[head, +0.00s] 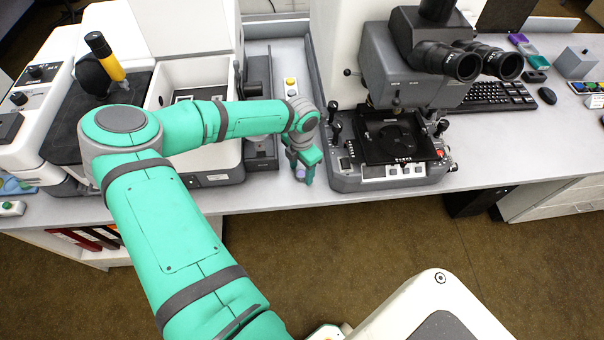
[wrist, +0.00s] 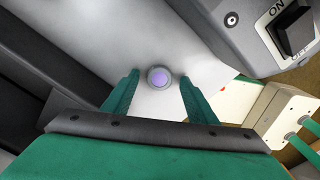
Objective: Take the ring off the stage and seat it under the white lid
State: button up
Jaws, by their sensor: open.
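A small round grey-rimmed piece with a purple centre (wrist: 159,77), seemingly the ring, lies on the pale bench in the wrist view. It also shows as a purple spot (head: 300,172) in the head view, left of the microscope. My gripper (wrist: 160,75) is open, its two green fingers on either side of this piece with gaps; whether the tips are level with it I cannot tell. In the head view my gripper (head: 305,177) points down near the bench's front edge. The black microscope stage (head: 372,153) shows a dark round centre. A raised white lid (head: 185,28) stands at the left instrument.
The microscope base (head: 345,182) stands close right of my gripper; its switch (wrist: 293,28) shows in the wrist view. The white instrument's open compartment (head: 203,72) is on the left. Dark eyepieces (head: 450,60) overhang the stage.

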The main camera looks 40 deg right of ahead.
jog(key=shift+f, duration=0.15)
jog(key=c, duration=1.2)
